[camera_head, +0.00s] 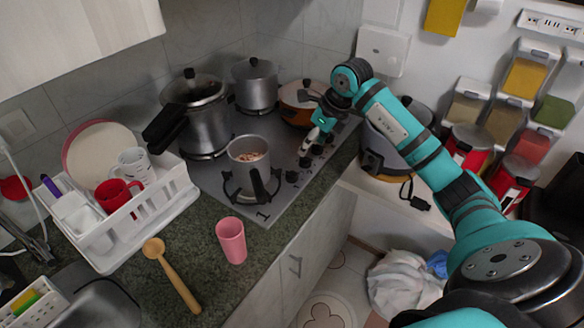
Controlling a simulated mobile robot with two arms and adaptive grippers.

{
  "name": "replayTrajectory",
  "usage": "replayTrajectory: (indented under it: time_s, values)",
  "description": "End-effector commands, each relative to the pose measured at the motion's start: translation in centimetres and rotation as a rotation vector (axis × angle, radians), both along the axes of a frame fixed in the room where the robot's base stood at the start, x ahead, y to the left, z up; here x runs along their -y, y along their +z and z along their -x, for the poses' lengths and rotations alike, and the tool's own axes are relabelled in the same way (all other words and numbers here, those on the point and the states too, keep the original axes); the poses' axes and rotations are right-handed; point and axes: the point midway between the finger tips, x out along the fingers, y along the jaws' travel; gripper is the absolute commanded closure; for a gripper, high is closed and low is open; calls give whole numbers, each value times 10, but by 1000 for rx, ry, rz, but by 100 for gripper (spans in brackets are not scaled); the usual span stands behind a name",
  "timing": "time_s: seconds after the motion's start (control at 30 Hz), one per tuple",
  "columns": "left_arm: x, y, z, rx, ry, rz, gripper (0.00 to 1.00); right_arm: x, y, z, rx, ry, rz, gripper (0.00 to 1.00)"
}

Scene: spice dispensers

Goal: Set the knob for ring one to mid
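The stove (215,178) is a steel hob with a row of several dark knobs along its right edge. The nearest knob (292,177) stands apart from my gripper, and another knob (305,162) is just below the fingertips. A mark like a "1" shows at the hob's front corner. Which knob belongs to ring one cannot be read. My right gripper (309,143) points down over the row, close to the farther knobs. Its fingers are small and partly hidden, so whether they are open, or touch a knob, cannot be told. My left gripper is not in view.
A saucepan with food (247,166) sits on the front ring. A pressure cooker (208,120), a steel pot (255,87) and an orange pot (293,112) stand behind. A rice cooker (385,155) is right of the gripper. A pink cup (231,240) stands in front.

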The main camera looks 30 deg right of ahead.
Motion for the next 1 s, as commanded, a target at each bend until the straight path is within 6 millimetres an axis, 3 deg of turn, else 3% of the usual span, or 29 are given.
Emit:
replayTrajectory:
  time_s: [0.17, 0.6, 0.8, 1.0]
  values:
    - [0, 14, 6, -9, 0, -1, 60, -8, -35, -13, -5, 2, -8, 43]
    - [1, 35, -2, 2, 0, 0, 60, -21, -116, -45, -1, 1, -6, 43]
    - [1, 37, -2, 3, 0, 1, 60, -22, -133, -51, -1, 1, -4, 43]
    - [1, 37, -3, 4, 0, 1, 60, -23, -136, -52, 2, 2, -3, 43]
